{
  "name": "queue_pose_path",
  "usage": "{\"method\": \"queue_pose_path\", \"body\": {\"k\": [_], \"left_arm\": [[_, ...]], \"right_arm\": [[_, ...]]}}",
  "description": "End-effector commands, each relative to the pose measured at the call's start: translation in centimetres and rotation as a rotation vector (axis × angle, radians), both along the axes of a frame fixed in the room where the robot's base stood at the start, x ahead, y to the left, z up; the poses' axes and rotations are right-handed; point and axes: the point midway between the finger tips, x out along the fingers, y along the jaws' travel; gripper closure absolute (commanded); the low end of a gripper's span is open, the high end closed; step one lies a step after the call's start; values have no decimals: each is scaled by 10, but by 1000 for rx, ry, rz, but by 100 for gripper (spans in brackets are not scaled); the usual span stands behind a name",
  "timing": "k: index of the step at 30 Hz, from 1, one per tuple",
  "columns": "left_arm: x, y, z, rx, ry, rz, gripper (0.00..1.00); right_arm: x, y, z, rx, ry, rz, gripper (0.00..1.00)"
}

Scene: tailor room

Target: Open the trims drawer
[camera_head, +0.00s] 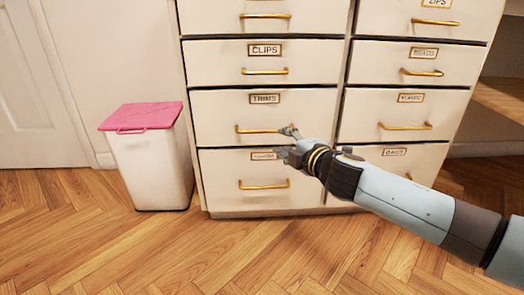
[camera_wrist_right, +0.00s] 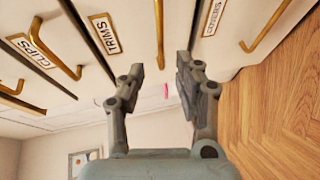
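The trims drawer (camera_head: 215,112) is in the left column of the white cabinet, below the clips drawer, and looks closed. Its label (camera_head: 264,98) reads TRIMS, and the label also shows in the right wrist view (camera_wrist_right: 104,34). Its brass bar handle (camera_head: 255,131) runs level across the front. My right gripper (camera_head: 287,141) is at the right end of this handle. In the right wrist view its fingers (camera_wrist_right: 161,72) are apart, with the handle (camera_wrist_right: 160,35) in the gap between them. Contact with the bar cannot be told. My left gripper is not in view.
The clips drawer (camera_head: 215,62) is above, and another drawer (camera_head: 225,188) with a brass handle is below. A second column of drawers (camera_head: 360,115) stands to the right. A white bin with a pink lid (camera_head: 140,116) stands left of the cabinet. The wooden floor (camera_head: 200,250) in front is clear.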

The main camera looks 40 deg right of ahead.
Motion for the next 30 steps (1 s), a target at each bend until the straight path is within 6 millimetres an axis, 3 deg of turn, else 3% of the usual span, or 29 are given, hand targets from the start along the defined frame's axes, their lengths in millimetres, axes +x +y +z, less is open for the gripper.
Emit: {"method": "queue_pose_path", "body": {"k": [5, 18, 24, 30], "left_arm": [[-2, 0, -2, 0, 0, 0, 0], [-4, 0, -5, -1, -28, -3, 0], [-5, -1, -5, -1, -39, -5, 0], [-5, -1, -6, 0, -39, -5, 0]], "right_arm": [[15, -2, -3, 2, -2, -2, 67], [92, -14, -19, 4, 0, -2, 67], [105, -15, -21, 3, 0, -1, 67], [105, -15, -22, 3, 1, 0, 67]]}}
